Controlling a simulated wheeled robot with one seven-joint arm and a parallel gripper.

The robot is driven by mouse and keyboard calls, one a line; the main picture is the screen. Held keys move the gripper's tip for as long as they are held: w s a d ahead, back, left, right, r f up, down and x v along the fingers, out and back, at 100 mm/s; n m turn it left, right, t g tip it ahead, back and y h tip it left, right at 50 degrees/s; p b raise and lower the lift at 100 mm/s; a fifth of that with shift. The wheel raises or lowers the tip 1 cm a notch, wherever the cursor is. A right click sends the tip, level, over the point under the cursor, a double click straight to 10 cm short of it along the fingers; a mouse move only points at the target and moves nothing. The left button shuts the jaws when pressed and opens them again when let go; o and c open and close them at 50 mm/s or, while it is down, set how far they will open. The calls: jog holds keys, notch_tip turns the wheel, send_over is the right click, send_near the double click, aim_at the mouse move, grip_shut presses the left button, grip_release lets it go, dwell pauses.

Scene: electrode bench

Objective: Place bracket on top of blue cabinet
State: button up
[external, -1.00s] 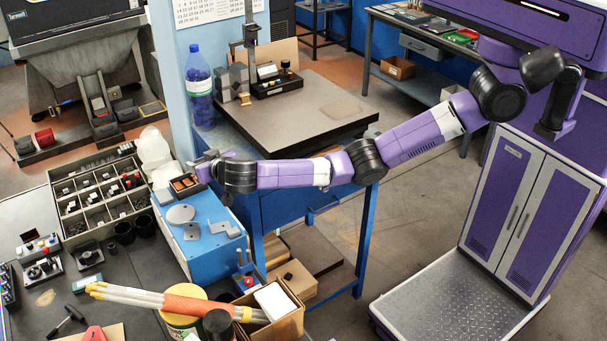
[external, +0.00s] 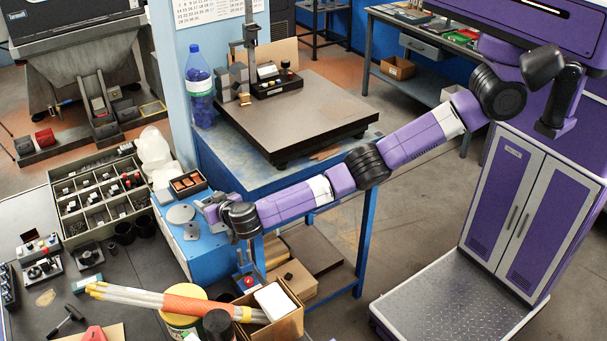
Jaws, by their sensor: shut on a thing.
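The blue cabinet (external: 212,262) stands at the left, against the dark bench. My gripper (external: 206,206) is low over the right part of its top, shut on the bracket. The bracket is small and mostly hidden by the fingers and wrist, so I cannot tell whether it touches the top. A round grey disc (external: 180,214) and a small flat grey piece (external: 190,232) lie on the cabinet top, left of my gripper.
A small box with brown blocks (external: 187,183) sits behind the cabinet top. A compartment tray (external: 98,208) is to the left. A cardboard box (external: 288,318) and a bundle of rods (external: 150,297) are in front. A blue table with a dark plate (external: 295,115) stands behind my arm.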

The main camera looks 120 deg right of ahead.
jog(key=shift+f, duration=0.15)
jog(key=o, duration=1.4)
jog(key=shift+c, duration=0.2)
jog(key=shift+r, duration=0.3)
jog(key=v, duration=1.2)
jog(key=shift+f, duration=0.15)
